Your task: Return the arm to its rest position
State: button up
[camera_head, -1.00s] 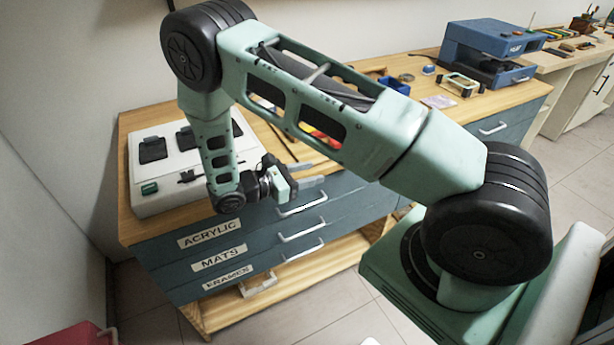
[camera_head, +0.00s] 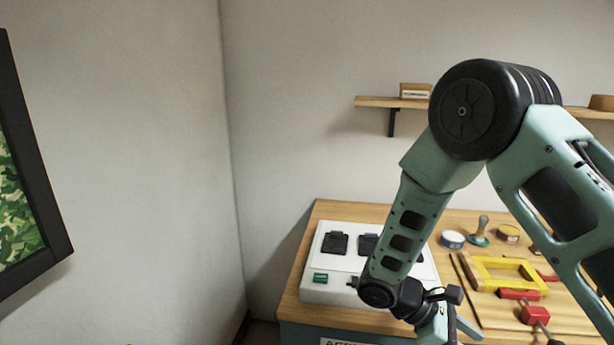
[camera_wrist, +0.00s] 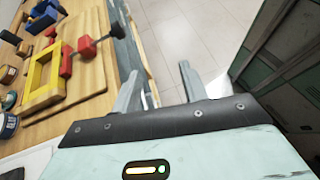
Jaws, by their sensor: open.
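My arm reaches in from the right in the head view and bends down at a black elbow joint. My gripper (camera_head: 462,332) is at the bottom of that view, by the front of the wooden bench (camera_head: 297,285), with its end partly cut off by the frame edge. In the wrist view my gripper (camera_wrist: 160,90) shows two grey fingers spread wide apart with nothing between them. Pale floor shows beyond the fingers.
A white box with black pads (camera_head: 345,291) stands on the bench behind my wrist. A yellow frame (camera_head: 537,271) and a red clamp (camera_head: 535,315) lie to the right. A wall shelf (camera_head: 375,102) is above. A dark picture frame (camera_head: 50,215) hangs at left.

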jog(key=s+a+r+m+t+y, duration=0.4)
jog(key=s+a+r+y, duration=0.7)
jog(key=s+a, duration=0.5)
notch_tip(320, 180, up, 3)
jog(key=shift+s+a+f+m+t+y, duration=0.1)
jog(key=shift+s+a+m+t+y, duration=0.15)
jog(key=shift+a+m, duration=0.5)
